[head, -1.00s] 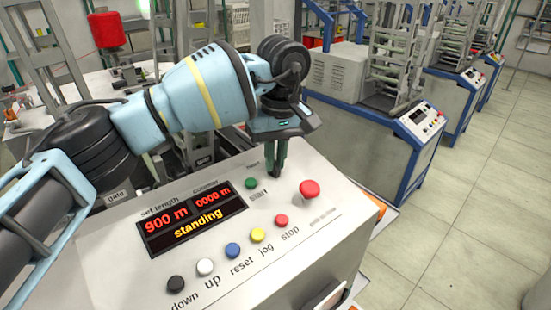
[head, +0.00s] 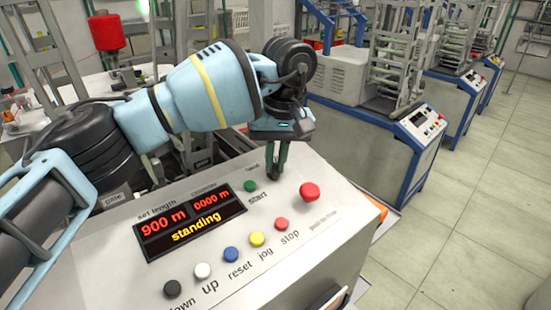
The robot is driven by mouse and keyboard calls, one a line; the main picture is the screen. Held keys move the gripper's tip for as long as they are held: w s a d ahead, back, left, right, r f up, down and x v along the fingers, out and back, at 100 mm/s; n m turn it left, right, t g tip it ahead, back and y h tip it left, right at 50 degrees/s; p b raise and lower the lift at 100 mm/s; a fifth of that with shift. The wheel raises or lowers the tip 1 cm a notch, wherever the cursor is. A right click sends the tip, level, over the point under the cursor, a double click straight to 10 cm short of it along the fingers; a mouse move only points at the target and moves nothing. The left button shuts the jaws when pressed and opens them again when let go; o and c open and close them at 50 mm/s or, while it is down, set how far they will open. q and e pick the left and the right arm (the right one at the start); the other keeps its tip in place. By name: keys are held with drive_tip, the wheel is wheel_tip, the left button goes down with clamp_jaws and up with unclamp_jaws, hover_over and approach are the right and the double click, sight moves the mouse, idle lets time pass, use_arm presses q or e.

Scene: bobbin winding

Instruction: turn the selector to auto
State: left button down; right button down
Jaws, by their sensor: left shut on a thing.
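My left gripper (head: 277,172) points down at the upper part of the white control panel (head: 330,190). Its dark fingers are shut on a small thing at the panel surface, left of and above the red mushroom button. This looks like the selector knob, but the fingers hide it, so I cannot read its pointer. Part of a small label shows just left of the fingers, too blurred to read. The display (head: 190,220) reads 900 m, 0000 m and "standing". My right gripper is out of view.
The red mushroom button (head: 309,191) and the green start button (head: 250,186) are close beside the fingers. Black, white, blue, yellow and red buttons line the panel's front. Other blue-framed machines (head: 415,135) stand behind, with open floor at the right.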

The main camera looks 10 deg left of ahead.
sight(280, 176)
use_arm(q)
drive_tip(key=c, duration=1.5)
unclamp_jaws()
drive_tip(key=shift+r, duration=0.1)
drive_tip(key=r, duration=0.5)
drive_tip(key=d+r, duration=0.1)
drive_tip(key=r, duration=0.1)
drive_tip(key=shift+w+r+b, duration=0.15)
drive_tip(key=shift+r+b, duration=0.1)
drive_tip(key=shift+b, duration=0.05)
